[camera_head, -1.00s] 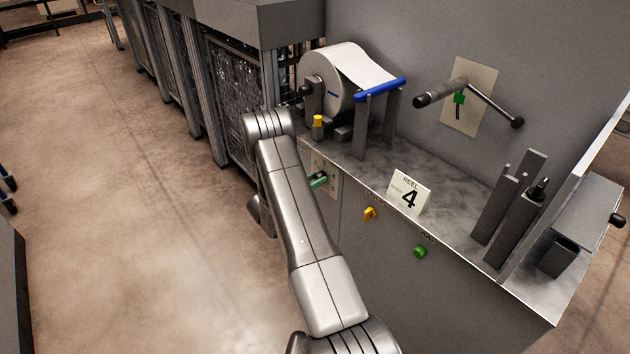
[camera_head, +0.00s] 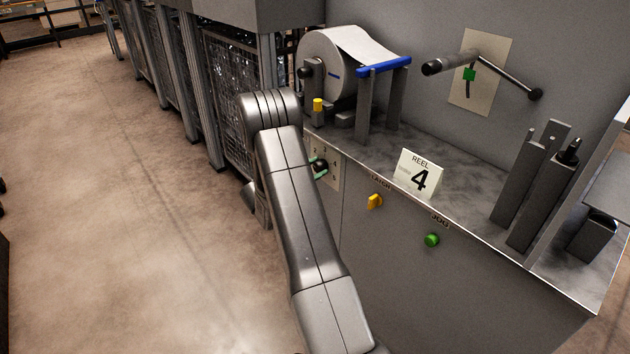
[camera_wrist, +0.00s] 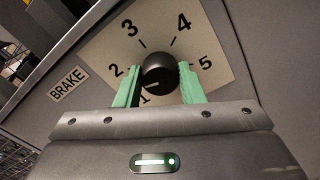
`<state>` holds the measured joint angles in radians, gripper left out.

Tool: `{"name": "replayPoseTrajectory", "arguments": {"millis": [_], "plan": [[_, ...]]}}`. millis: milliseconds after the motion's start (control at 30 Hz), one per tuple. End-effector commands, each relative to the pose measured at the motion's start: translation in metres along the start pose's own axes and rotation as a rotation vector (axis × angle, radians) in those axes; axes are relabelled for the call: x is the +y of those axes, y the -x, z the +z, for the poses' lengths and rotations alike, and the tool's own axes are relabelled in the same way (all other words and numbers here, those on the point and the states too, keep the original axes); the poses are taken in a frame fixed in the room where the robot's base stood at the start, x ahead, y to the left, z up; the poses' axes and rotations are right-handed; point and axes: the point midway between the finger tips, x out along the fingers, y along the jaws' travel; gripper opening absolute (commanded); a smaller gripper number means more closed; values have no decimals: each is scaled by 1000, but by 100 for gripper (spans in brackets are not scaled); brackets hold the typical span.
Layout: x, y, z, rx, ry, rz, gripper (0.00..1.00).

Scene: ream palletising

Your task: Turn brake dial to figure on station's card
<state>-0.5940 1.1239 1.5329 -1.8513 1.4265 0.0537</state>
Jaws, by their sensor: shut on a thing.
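The brake dial (camera_wrist: 160,68) is a round black knob on a pale plate (camera_wrist: 215,38) with figures 1 to 5. A light mark on the knob's lower side lies near the 1. The green fingers of my gripper (camera_wrist: 160,80) are shut on the knob from both sides. In the head view the knob (camera_head: 320,165) shows at the cabinet's front, with my arm hiding part of the plate and most of the gripper.
A BRAKE label (camera_wrist: 68,84) is left of the plate. A yellow knob (camera_head: 374,201) and a green button (camera_head: 432,240) sit on the cabinet front. A paper roll (camera_head: 327,62) and blue bar (camera_head: 384,67) are above. Open floor (camera_head: 110,200) lies to the left.

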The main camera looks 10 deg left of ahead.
Motion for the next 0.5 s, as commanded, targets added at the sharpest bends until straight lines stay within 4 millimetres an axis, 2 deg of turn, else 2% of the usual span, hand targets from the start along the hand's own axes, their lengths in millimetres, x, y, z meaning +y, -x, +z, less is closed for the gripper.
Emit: {"name": "replayPoseTrajectory", "arguments": {"millis": [33, 500], "plan": [[-4, 0, -6, -1, -46, 1, 12], [-5, 0, -7, -1, -492, 1, 12]]}}
